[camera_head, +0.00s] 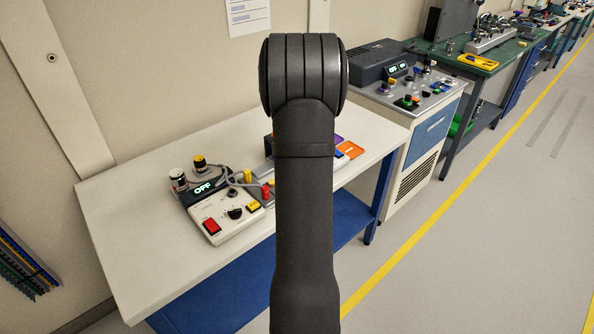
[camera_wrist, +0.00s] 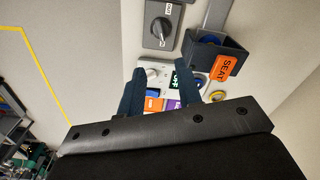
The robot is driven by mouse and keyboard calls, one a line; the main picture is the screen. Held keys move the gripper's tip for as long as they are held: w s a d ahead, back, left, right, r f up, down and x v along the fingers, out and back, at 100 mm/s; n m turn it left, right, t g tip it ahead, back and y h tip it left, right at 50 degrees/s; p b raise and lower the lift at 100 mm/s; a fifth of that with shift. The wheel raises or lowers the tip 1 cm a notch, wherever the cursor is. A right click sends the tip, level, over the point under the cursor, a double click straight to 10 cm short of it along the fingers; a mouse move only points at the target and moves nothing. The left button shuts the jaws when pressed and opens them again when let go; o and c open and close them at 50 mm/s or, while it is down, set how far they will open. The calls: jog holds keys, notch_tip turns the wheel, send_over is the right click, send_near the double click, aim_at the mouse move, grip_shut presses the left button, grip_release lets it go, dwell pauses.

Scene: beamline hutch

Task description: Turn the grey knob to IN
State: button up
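In the wrist view, a light grey round knob (camera_wrist: 152,73) sits on a small white device, left of a dark OFF display (camera_wrist: 179,79). The fingers overlap the small device in view; contact cannot be judged. The head view hides my gripper behind my arm.
A dark bin with an orange SEAT label (camera_wrist: 223,68) is right of the fingers. In the head view, a white table (camera_head: 134,214) bears a control box (camera_head: 221,222) with a red switch and OFF display. A grey console (camera_head: 399,101) stands beyond. Clear floor lies right.

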notch_tip(320, 180, down, 17)
jog(key=shift+f, duration=0.1)
dwell(0.3)
jog(key=shift+c, duration=0.2)
grip_shut()
